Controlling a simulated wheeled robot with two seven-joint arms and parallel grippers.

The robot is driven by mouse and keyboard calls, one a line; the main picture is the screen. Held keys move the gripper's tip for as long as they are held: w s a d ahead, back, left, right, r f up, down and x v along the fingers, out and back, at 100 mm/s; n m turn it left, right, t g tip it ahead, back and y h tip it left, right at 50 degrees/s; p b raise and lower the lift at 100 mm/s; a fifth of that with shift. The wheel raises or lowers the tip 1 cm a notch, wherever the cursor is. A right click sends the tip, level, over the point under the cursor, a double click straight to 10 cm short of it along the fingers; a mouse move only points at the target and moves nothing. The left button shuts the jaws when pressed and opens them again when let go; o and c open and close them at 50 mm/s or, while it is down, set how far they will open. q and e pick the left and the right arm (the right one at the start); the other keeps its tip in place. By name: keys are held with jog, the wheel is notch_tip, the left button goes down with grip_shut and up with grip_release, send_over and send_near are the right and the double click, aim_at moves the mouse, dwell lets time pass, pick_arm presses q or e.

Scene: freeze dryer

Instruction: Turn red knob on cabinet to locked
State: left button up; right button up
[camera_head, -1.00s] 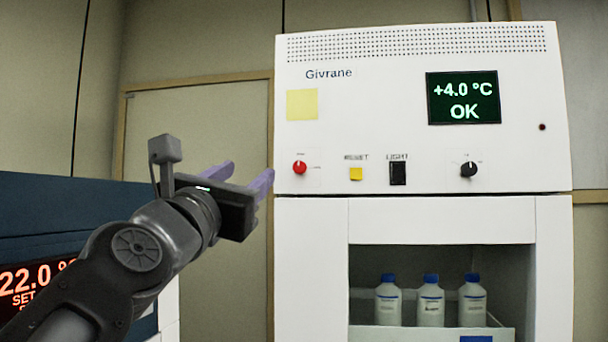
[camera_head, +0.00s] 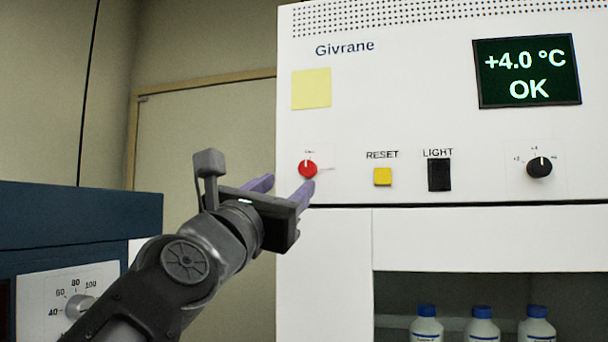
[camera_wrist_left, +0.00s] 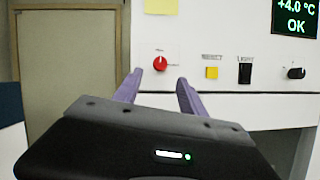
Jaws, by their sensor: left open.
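The red knob (camera_head: 308,169) is on the white front panel of the cabinet (camera_head: 420,235), low on its left side. Its white pointer mark points up, toward a small label too blurred to read; another faint label is to its right. My left gripper (camera_head: 283,185) is open and empty, its two purple fingers pointing at the panel. In the head view one fingertip overlaps the panel just below the knob. In the left wrist view the red knob (camera_wrist_left: 160,63) appears ahead, above and between the fingertips (camera_wrist_left: 158,80). Contact is not visible. My right gripper is out of view.
Right of the knob are a yellow RESET button (camera_head: 382,177), a black LIGHT switch (camera_head: 439,174) and a black dial (camera_head: 539,167). A display (camera_head: 527,71) reads +4.0 °C OK. Bottles (camera_head: 482,325) stand in the opening below. A dark blue unit (camera_head: 80,215) is at left.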

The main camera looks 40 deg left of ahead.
aim_at(305, 172)
pick_arm(q)
jog(key=p+x, duration=0.3)
jog(key=x, duration=0.5)
jog(key=shift+f, duration=0.1)
jog(key=shift+c, duration=0.2)
grip_shut()
dwell(0.3)
